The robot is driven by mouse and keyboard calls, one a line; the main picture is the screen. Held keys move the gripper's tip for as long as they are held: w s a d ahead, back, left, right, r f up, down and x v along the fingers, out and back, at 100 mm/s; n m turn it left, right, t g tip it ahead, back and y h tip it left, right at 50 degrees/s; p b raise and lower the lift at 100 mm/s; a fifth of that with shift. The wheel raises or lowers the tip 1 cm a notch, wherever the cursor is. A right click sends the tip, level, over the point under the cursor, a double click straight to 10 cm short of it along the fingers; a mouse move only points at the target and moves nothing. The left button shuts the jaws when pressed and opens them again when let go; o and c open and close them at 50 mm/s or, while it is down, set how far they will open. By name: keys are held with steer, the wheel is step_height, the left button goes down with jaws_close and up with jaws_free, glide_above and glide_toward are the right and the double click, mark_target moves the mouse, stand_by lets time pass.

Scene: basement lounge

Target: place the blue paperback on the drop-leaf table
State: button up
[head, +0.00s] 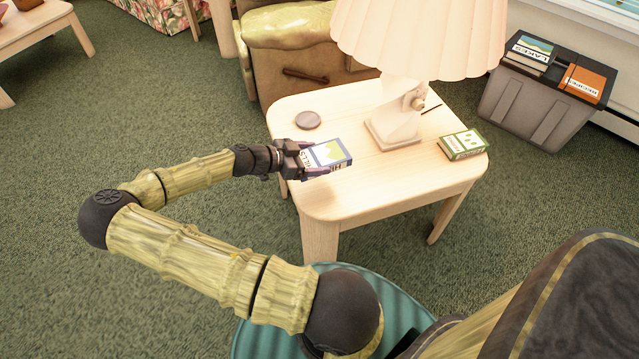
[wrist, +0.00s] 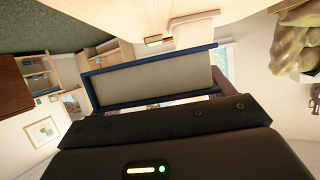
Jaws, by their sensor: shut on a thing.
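The blue paperback (head: 328,154) has a picture cover with pale lettering panels; in the wrist view its pale page block (wrist: 150,82) shows between blue cover edges. My gripper (head: 300,158) is shut on its left end, seen from the head. The book is over the left part of a light wooden table (head: 380,185), perhaps the drop-leaf table; no leaf can be made out. I cannot tell whether the book touches the top. The fingertips are partly hidden by the book.
An armchair (head: 290,60) stands behind. The table's front part is clear.

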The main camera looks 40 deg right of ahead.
mark_target(314, 186)
step_height(314, 186, down, 10)
steer(key=shift+r+b, duration=0.15)
steer(key=shift+b, duration=1.05)
steer(key=o, duration=1)
steer(key=shift+o, duration=0.2)
steer(key=p+v, duration=0.2)
steer(key=v, duration=1.5)
steer(key=shift+w+a+p, duration=0.2)
steer(key=shift+w+p, duration=0.15)
steer(key=shift+f, duration=0.25)
